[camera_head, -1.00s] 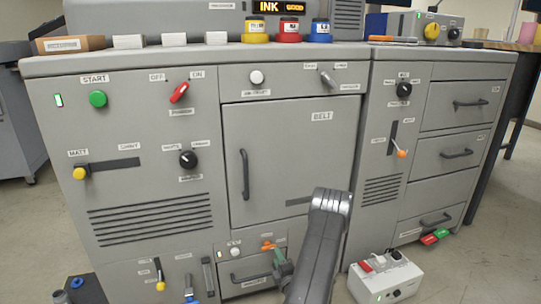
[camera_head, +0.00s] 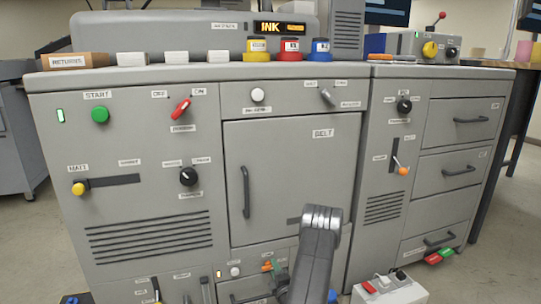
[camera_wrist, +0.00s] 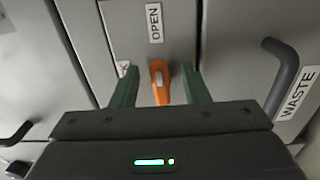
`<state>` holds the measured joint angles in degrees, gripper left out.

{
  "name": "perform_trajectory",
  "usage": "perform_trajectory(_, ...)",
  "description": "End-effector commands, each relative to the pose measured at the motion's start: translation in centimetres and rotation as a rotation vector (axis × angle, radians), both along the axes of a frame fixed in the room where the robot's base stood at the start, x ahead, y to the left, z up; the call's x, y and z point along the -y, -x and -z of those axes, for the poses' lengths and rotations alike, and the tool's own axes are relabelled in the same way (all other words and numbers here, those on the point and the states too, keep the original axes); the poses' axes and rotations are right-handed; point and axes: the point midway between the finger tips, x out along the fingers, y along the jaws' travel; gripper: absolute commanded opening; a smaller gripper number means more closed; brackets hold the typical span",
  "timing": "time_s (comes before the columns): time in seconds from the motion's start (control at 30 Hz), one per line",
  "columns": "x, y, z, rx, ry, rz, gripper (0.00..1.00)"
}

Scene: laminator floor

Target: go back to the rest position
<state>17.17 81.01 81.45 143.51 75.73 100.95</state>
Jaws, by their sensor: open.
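My gripper (camera_wrist: 160,92) is open in the wrist view, its two green fingers standing one on each side of an orange lever (camera_wrist: 158,76). Small gaps show between the lever and the fingers, so nothing looks gripped. The lever sits below an "OPEN" label (camera_wrist: 154,22) on the grey panel. In the head view my gripper (camera_head: 276,277) is low, in front of the panel under the belt door (camera_head: 285,165), and partly hidden by my arm. The orange lever (camera_head: 267,266) shows just beside it.
A handle (camera_wrist: 284,75) labelled "WASTE" is close on the right in the wrist view. A white switch box (camera_head: 390,292) stands at lower right. Ink pots (camera_head: 291,50) and blocks line the cabinet top. Open floor (camera_head: 490,265) lies to the right.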

Motion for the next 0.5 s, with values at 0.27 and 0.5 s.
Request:
perform_trajectory(0.27, 1.6, 4.7, -0.2, -0.007, -0.006, 0.003, 0.41)
perform_trajectory(0.5, 3.0, 9.3, -0.2, -0.007, -0.006, 0.002, 0.41)
